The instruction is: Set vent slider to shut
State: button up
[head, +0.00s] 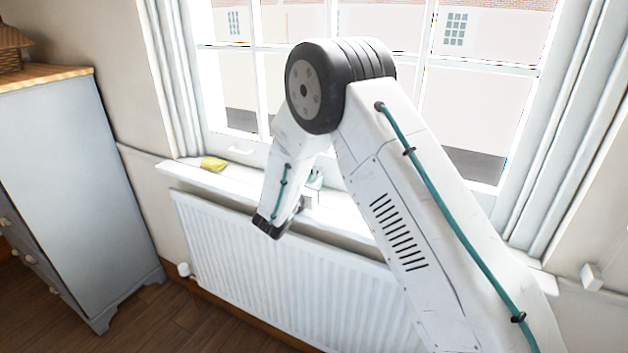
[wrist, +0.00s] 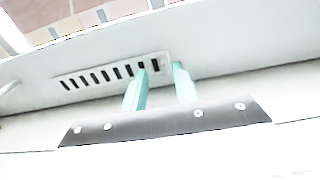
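The vent (wrist: 112,75) is a pale strip with a row of dark slots in the wrist view, set in a white surface. The slots show dark, most clearly toward the right end. My gripper (wrist: 160,72) has two teal fingers, set apart, with their tips at the right end of the vent. The left fingertip overlaps the last slots. I cannot make out a separate slider knob, and nothing is clearly held between the fingers. In the head view my gripper is at the window sill, mostly hidden by my arm, and the vent is not visible there.
The window sill (head: 232,181) runs above a white radiator (head: 240,255). A yellow cloth-like item (head: 213,163) lies on the sill's left part. A grey chest of drawers (head: 80,180) stands at the left. The window (head: 470,110) is behind my arm.

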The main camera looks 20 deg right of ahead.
jog(key=v, duration=0.6)
jog(key=shift+s+a, duration=0.15)
jog(key=shift+s, duration=0.05)
jog(key=shift+d+r, duration=0.2)
jog(key=shift+r, duration=0.1)
jog(key=s+d+r+m+g, duration=0.6)
jog(key=s+d+r+m, duration=0.1)
jog(key=s, duration=0.3)
jog(key=s+d+r+m+g, duration=0.5)
jog(key=s+d+r+m, duration=0.25)
jog(key=s, duration=0.25)
jog(key=s+a+m+y, duration=0.2)
jog(key=s+m+y, duration=0.2)
jog(key=s, duration=0.4)
jog(key=s+a+r+m+y, duration=0.1)
jog(key=s+a+m+y, duration=0.2)
jog(key=s, duration=0.5)
jog(key=s+a+r+m+y, duration=0.1)
jog(key=s+a+m+y, duration=0.2)
jog(key=s, duration=0.6)
jog(key=m+y, duration=0.2)
jog(key=shift+y, duration=0.4)
